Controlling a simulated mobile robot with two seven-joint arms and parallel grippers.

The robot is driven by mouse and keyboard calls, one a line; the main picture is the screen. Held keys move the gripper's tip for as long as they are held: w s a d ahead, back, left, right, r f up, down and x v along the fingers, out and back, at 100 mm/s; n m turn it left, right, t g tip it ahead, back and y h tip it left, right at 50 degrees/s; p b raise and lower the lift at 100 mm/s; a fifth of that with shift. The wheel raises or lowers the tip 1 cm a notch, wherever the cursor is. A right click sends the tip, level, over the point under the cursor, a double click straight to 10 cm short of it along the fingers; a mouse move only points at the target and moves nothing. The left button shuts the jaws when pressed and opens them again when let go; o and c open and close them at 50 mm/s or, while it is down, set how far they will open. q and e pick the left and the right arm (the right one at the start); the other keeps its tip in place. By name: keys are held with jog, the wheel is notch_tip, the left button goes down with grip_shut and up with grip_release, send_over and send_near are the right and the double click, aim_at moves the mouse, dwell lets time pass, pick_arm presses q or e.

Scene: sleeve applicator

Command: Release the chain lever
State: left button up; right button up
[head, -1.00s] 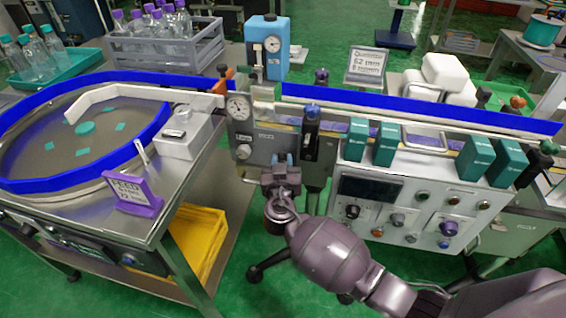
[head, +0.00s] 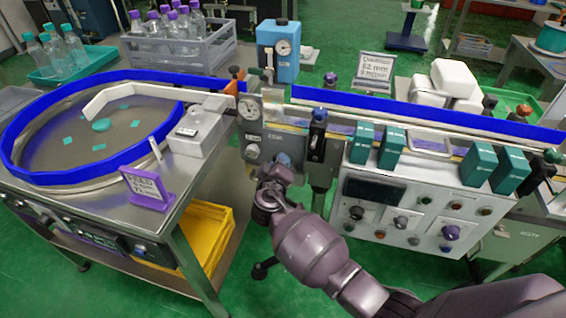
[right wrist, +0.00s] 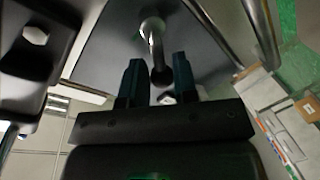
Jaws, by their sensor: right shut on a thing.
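My right gripper (head: 272,178) is at the front of the grey machine block, below the round gauge (head: 250,107). In the right wrist view its two dark blue fingers (right wrist: 158,80) are closed on the dark end of a bent metal lever (right wrist: 153,35), taken to be the chain lever. The lever comes from a dark panel above. In the head view the lever is hidden by my gripper and wrist. My left gripper is not in view.
A dark upright lever with a blue knob (head: 319,117) stands just right of my gripper. A control box (head: 405,205) with knobs is further right. The feed turntable's table (head: 100,205) is at left, with a yellow bin (head: 205,238) below.

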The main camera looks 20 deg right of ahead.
jog(key=n, duration=0.1)
jog(key=f+n, duration=0.1)
jog(key=n, duration=0.1)
jog(key=shift+w+a+f+n+g+h+p, duration=0.2)
jog(key=shift+a+n+g+h+p, duration=0.1)
jog(key=shift+a+n+g+h, duration=0.1)
jog(key=shift+f+n+g+h, duration=0.15)
jog(key=shift+f+n, duration=0.1)
jog(key=shift+n, duration=0.4)
jog(key=shift+f+n+g+h, duration=0.15)
jog(key=shift+f+n, duration=0.1)
jog(key=shift+n, duration=0.4)
jog(key=shift+f, duration=0.1)
jog(key=o, duration=0.6)
